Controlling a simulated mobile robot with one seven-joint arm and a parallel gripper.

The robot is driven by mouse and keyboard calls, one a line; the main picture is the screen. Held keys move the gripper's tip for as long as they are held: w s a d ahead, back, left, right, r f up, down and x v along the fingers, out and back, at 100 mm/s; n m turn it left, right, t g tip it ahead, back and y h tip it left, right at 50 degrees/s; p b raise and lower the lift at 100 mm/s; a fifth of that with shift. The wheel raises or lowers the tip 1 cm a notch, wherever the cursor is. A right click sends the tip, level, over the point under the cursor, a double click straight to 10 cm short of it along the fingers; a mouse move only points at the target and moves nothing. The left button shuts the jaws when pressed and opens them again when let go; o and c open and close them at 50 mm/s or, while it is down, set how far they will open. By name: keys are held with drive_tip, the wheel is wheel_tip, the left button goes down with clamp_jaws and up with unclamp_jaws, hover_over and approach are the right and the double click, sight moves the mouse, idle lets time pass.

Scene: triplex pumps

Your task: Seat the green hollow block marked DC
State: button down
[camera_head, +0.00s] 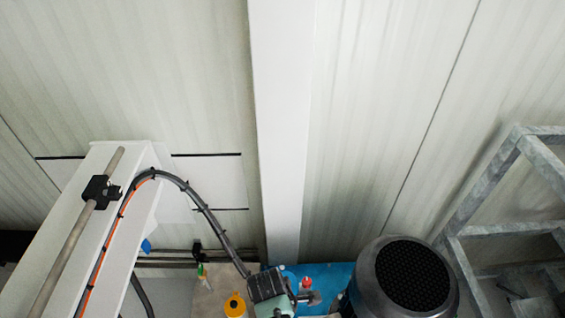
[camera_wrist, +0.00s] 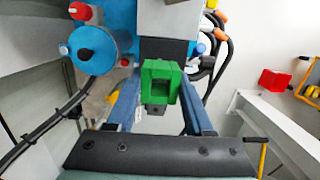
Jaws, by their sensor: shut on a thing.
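In the wrist view a green hollow block (camera_wrist: 171,69) sits near the middle, with a dark opening facing the camera. My gripper (camera_wrist: 160,84) has its two blue-grey fingers on either side of the block and is shut on it. I cannot read a DC mark. A dark square part (camera_wrist: 165,49) is right behind the block's upper edge; I cannot tell whether they touch. A small grey piece (camera_wrist: 156,109) shows just below the block.
A blue pump housing (camera_wrist: 92,48) with a red cap (camera_wrist: 80,11) stands to the left of the block, cables to its right. A red box (camera_wrist: 274,80) is farther right. In the head view, a dark round motor cover (camera_head: 412,275) and grey metal frame (camera_head: 475,235) stand right.

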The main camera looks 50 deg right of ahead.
drive_tip(key=shift+f+b, duration=2.3)
drive_tip(key=shift+f, duration=1.15)
drive_tip(key=shift+f, duration=0.15)
drive_tip(key=shift+c, duration=1)
unclamp_jaws()
drive_tip(key=r, duration=0.4)
drive_tip(key=r+p, duration=0.1)
drive_tip(key=r, duration=0.3)
drive_tip(key=w+a+r+p, duration=0.1)
drive_tip(key=r, duration=0.4)
drive_tip(key=shift+w, duration=0.1)
